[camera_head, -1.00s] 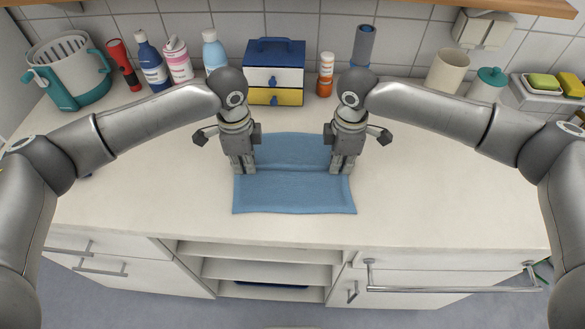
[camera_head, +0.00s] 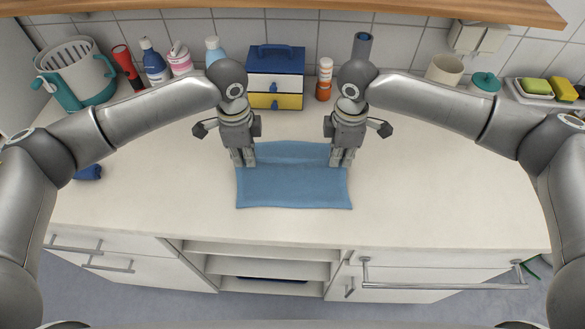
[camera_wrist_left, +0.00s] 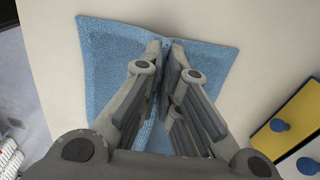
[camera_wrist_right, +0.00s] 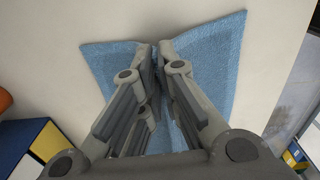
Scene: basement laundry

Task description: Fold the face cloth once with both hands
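The blue face cloth (camera_head: 292,190) lies on the pale counter, with a crosswise ridge between my grippers. My left gripper (camera_head: 243,165) is over the cloth's left side, pointing down. In the left wrist view its fingertips (camera_wrist_left: 166,45) are together with a bit of cloth pinched at the edge, and cloth (camera_wrist_left: 105,65) spreads on both sides. My right gripper (camera_head: 342,165) is over the right side. In the right wrist view its fingertips (camera_wrist_right: 158,46) are likewise together on the cloth (camera_wrist_right: 215,60). The fingers hide the cloth directly beneath them.
A blue, white and yellow drawer box (camera_head: 275,82) stands behind the cloth, with an orange-and-white bottle (camera_head: 324,82) beside it. Several bottles and a basket (camera_head: 78,75) stand at the back left. A small blue item (camera_head: 88,172) lies left. The counter in front is clear.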

